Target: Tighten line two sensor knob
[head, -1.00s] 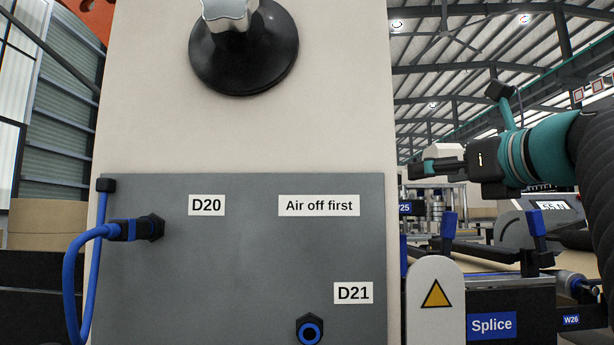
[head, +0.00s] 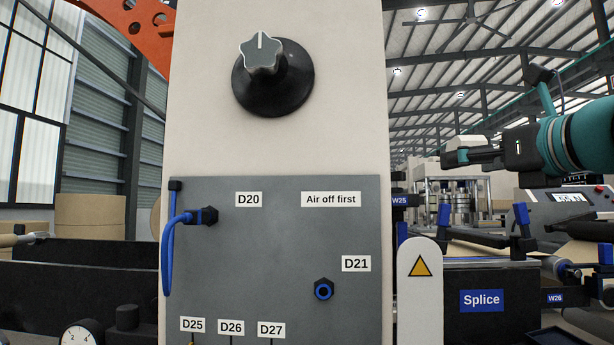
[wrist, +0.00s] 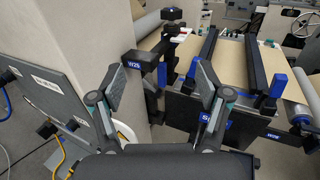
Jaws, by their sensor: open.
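A grey lobed knob (head: 264,55) with a white pointer line sits on a round black base (head: 275,90) on the pale column, high in the head view. The pointer line is near upright. No label naming line two shows beside it. My gripper (head: 458,154) is at the right of the head view, lower than the knob and well apart from it. In the wrist view my gripper (wrist: 158,88) has its two fingers spread, with nothing between them. The knob does not show in the wrist view.
A grey panel (head: 270,235) below the knob carries a blue cable (head: 167,250), a blue-ringed port (head: 323,289) and several labels. A white post (head: 420,300) with a warning triangle and the Splice unit (head: 482,301) stand to the right. A gauge (head: 80,334) is at lower left.

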